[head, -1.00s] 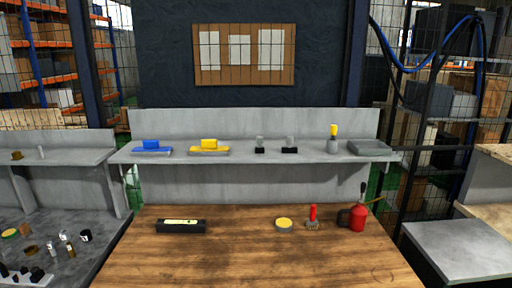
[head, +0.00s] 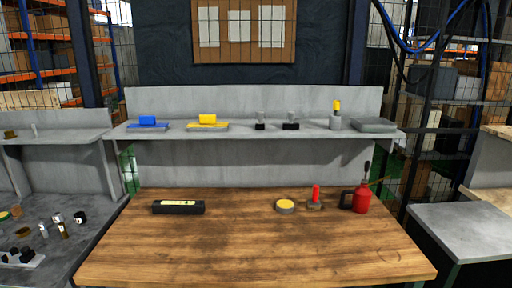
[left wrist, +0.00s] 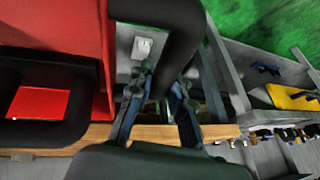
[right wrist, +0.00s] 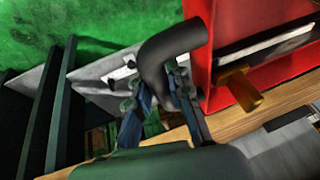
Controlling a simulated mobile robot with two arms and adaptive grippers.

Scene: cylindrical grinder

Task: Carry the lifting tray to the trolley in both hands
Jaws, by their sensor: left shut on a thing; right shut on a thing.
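The lifting tray shows only in the wrist views, as a red body with black handles. In the left wrist view the red tray (left wrist: 82,30) fills the left side. My left gripper (left wrist: 162,80) is shut on a thick black handle (left wrist: 186,40). In the right wrist view the red tray (right wrist: 222,50) is at the upper right. My right gripper (right wrist: 156,84) is shut on a curved black handle (right wrist: 172,45). Neither gripper nor the tray shows in the head view. I cannot make out a trolley for certain in any view.
A wooden-topped bench (head: 250,245) stands ahead, holding a black box (head: 178,208), a round yellow-topped tin (head: 285,206), a red-handled tool (head: 315,198) and a red oil can (head: 361,200). A grey shelf (head: 230,130) runs behind. Grey benches stand left (head: 90,185) and right (head: 470,235).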

